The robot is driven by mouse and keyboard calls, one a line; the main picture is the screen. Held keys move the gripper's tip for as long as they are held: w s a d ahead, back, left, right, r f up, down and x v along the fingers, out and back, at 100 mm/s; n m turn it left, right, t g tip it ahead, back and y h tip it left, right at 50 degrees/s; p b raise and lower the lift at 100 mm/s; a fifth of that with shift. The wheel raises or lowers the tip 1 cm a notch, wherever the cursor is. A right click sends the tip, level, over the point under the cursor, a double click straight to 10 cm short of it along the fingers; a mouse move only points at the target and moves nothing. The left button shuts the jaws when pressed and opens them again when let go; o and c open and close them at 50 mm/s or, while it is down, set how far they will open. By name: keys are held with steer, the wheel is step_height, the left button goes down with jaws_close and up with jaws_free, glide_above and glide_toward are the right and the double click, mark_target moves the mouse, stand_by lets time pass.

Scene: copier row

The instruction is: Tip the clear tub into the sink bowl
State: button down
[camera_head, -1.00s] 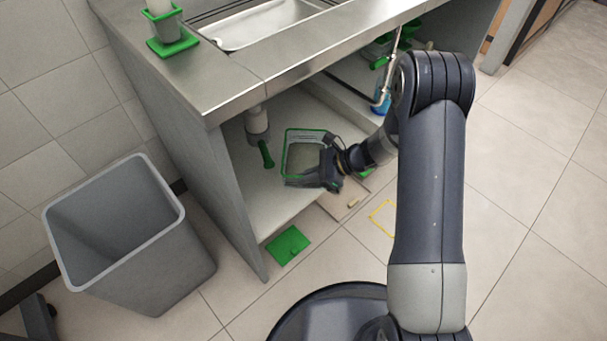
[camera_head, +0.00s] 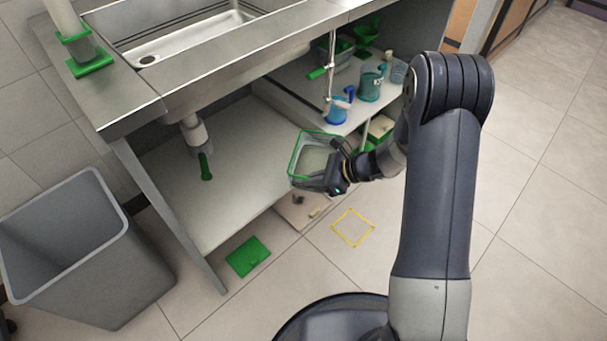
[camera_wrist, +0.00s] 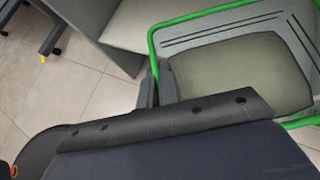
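The clear tub (camera_head: 312,165) has a green rim and holds murky grey-green liquid. In the head view it is held off the floor, near the front edge of the shelf under the counter, and looks about level. My gripper (camera_head: 338,175) is shut on the tub's near side wall. In the wrist view the tub (camera_wrist: 240,80) fills the upper right, with my gripper fingers (camera_wrist: 158,90) at its rim; the fingertips are partly hidden. The steel sink bowl (camera_head: 190,38) is set in the counter at the upper left, above and behind the tub.
The steel counter (camera_head: 235,70) overhangs the shelf (camera_head: 215,190). A drain pipe (camera_head: 194,132) hangs below the sink. A grey bin (camera_head: 85,255) stands at left. A green mat (camera_head: 248,256) and a yellow floor outline (camera_head: 353,228) lie in front. Blue and green items crowd the right shelf.

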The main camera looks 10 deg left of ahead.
steer(key=w+d+r+m+t+h, duration=0.2)
steer(key=d+r+m, duration=0.4)
steer(key=d, duration=0.3)
steer(key=w+d+r+m+t+h, duration=0.2)
steer(key=d+r+m+t+h, duration=0.3)
steer(key=d+r+m+t, duration=0.2)
steer(key=d+r, duration=0.1)
steer(key=d, duration=0.1)
steer(key=shift+d+h, duration=0.3)
steer(key=shift+d, duration=0.05)
